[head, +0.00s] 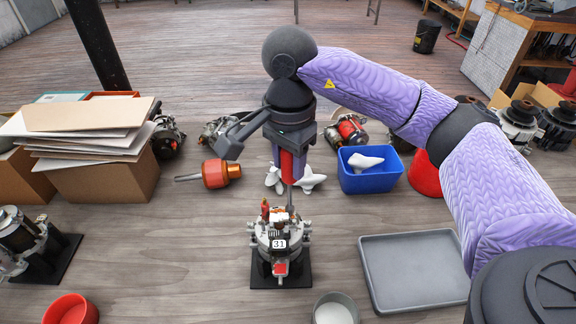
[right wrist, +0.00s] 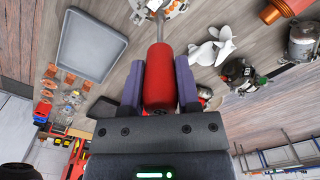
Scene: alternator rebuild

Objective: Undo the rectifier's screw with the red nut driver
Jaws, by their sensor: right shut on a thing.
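The alternator (head: 280,245), tagged 31, stands on a black base (head: 262,280) in the middle of the table. Copper and red parts show on its top, but I cannot pick out the rectifier or its screw. My right gripper (head: 289,172) is shut on the handle of the red nut driver (head: 288,164). The driver is upright, its shaft pointing down to the alternator's top. In the right wrist view the red handle (right wrist: 158,85) is between the fingers, and the shaft's end reaches the alternator (right wrist: 152,8). Whether it is seated on a screw is unclear. My left gripper is not in view.
An empty grey tray (head: 415,272) lies right of the alternator, with a grey bowl (head: 336,308) in front. A blue bin (head: 370,180) and a red bowl (head: 425,175) are behind. An orange tool (head: 215,174) lies left. Another red bowl (head: 70,309) is front left.

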